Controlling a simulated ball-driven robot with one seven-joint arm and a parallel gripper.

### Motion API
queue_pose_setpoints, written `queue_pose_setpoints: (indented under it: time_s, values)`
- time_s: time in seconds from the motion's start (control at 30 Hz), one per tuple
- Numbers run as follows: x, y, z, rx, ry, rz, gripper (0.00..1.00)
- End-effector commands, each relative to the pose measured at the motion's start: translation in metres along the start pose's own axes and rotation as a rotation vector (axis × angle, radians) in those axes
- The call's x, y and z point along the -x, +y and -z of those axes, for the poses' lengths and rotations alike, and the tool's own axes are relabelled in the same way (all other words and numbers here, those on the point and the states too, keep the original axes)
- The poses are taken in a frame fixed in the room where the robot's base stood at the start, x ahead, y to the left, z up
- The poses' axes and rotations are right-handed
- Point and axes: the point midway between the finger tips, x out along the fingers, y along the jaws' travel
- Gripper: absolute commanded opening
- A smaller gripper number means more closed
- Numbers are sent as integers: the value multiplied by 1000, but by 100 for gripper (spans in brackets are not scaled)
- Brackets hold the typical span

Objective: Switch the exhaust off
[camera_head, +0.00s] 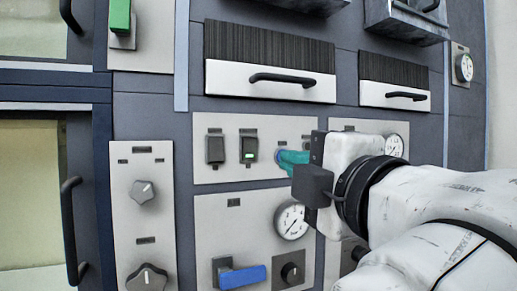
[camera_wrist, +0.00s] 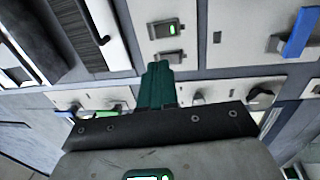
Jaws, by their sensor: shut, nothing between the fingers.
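No label is readable, so I cannot tell which control is the exhaust's. On the upper middle panel in the head view are two dark switches. A lit green switch (camera_wrist: 165,29) also shows in the wrist view. My gripper (camera_head: 284,157) is shut and empty, its teal fingers pointing left, just right of the lit switch in the picture. The fingers also show in the wrist view (camera_wrist: 158,78).
Below are a blue lever (camera_head: 242,277), a gauge (camera_head: 292,221) and a black knob (camera_head: 292,272). A panel with two grey knobs (camera_head: 143,191) stands at left. Drawer handles (camera_head: 281,78) stick out above. A green lever (camera_head: 120,17) is at upper left.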

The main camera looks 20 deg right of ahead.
Motion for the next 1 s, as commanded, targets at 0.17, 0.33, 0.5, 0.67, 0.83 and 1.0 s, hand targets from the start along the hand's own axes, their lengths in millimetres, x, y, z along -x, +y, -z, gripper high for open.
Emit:
queue_pose_setpoints:
  time_s: [0.17, 0.33, 0.5, 0.67, 0.83, 1.0]
  values:
    - [-10, 4, 0, 1, -1, 6, 0]
    - [-25, 4, 0, 0, -1, 8, 0]
    - [-57, 0, 0, -2, -1, 7, 0]
    - [-89, 0, 0, -2, 0, 7, 0]
    - [-117, 0, 0, -2, 1, 6, 0]
    - [-134, 0, 0, -2, 1, 4, 0]
